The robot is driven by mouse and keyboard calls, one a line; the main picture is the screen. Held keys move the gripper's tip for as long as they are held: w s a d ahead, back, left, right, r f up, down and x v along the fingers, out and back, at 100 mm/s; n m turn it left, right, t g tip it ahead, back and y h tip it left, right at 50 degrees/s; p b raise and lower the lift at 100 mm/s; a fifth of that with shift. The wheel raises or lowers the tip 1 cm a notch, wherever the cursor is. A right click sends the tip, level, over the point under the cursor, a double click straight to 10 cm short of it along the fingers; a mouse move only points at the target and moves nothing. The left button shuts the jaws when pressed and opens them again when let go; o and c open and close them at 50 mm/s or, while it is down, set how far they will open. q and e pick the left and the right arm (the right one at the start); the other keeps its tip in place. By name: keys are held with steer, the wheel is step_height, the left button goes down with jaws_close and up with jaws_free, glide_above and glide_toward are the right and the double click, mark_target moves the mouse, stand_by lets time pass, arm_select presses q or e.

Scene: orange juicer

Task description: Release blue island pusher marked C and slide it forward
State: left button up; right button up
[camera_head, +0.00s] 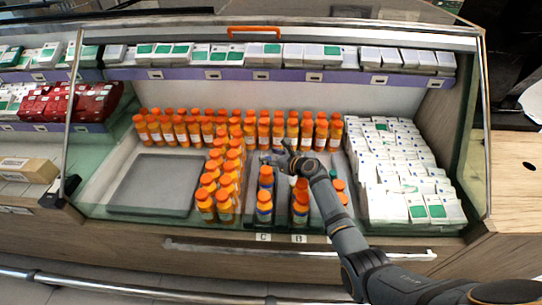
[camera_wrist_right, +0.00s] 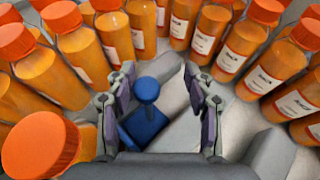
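The blue pusher (camera_wrist_right: 145,122) shows in the right wrist view as a square blue block with a round-topped knob (camera_wrist_right: 147,90). It stands on the light case floor among orange-capped bottles. My right gripper (camera_wrist_right: 158,75) is open, with its two fingers apart on either side of the knob; I see no clear contact. In the head view my right gripper (camera_head: 275,155) reaches into the case behind the front bottle rows, and the pusher cannot be made out there. A label marked C (camera_head: 263,237) is on the front edge. My left gripper is not in view.
Orange bottles (camera_head: 264,207) stand in rows in front, with more (camera_head: 222,205) to the left and along the back. White boxes (camera_head: 385,165) fill the right side. A grey tray (camera_head: 150,185) lies empty at left. A glass panel edge and handle rail (camera_head: 300,250) run along the front.

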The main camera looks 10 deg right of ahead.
step_height(320, 180, up, 10)
stand_by(0.6)
